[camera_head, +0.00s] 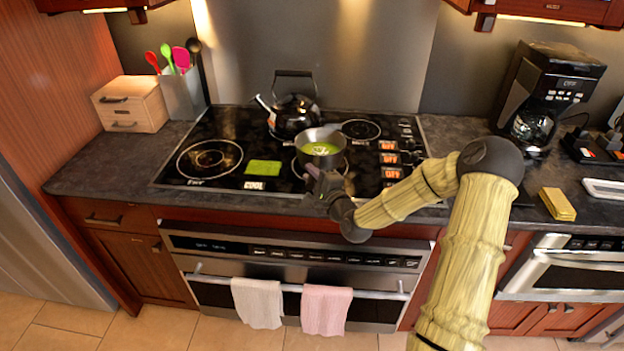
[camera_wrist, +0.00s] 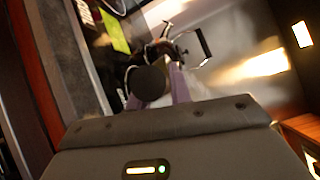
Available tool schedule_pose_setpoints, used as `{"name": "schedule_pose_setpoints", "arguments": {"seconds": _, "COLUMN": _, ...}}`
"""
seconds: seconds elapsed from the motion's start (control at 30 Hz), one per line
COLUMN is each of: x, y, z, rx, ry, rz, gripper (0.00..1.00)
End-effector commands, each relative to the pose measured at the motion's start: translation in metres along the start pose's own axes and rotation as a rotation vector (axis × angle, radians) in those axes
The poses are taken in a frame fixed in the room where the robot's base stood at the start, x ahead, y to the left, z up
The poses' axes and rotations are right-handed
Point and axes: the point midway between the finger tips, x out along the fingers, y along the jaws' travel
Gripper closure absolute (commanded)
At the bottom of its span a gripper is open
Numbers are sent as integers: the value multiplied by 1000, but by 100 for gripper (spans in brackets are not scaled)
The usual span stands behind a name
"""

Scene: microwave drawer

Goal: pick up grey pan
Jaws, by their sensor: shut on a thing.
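The grey pan (camera_head: 322,161) is on the black cooktop, towards its front right, with green contents inside. It looks level; I cannot tell whether its base touches the glass. My gripper (camera_head: 319,184) is at the pan's near side, shut on its handle, which is mostly hidden by the fingers. In the wrist view, the purple-grey fingers of my gripper (camera_wrist: 160,80) are on either side of a dark rounded piece (camera_wrist: 149,83), which seems to be part of the handle. The pan's bowl cannot be made out clearly there.
A black kettle (camera_head: 294,116) stands close behind the pan, on the cooktop (camera_head: 232,129). A utensil holder (camera_head: 184,96) and wooden box (camera_head: 131,104) are at the left. A coffee maker (camera_head: 545,97) and yellow block (camera_head: 557,204) are at the right. The cooktop's left side is clear.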

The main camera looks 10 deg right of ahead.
Motion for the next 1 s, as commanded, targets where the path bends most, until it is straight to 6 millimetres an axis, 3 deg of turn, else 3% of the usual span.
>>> {"name": "schedule_pose_setpoints", "arguments": {"seconds": 0.4, "x": 0, "y": -70, "z": 19, "rx": -8, "ry": -3, "rz": -11, "gripper": 100}}
{"name": "schedule_pose_setpoints", "arguments": {"seconds": 0.6, "x": -1, "y": -81, "z": 22, "rx": -4, "ry": -2, "rz": -9, "gripper": 100}}
{"name": "schedule_pose_setpoints", "arguments": {"seconds": 1.0, "x": -1, "y": -81, "z": 22, "rx": -4, "ry": -3, "rz": -8, "gripper": 100}}
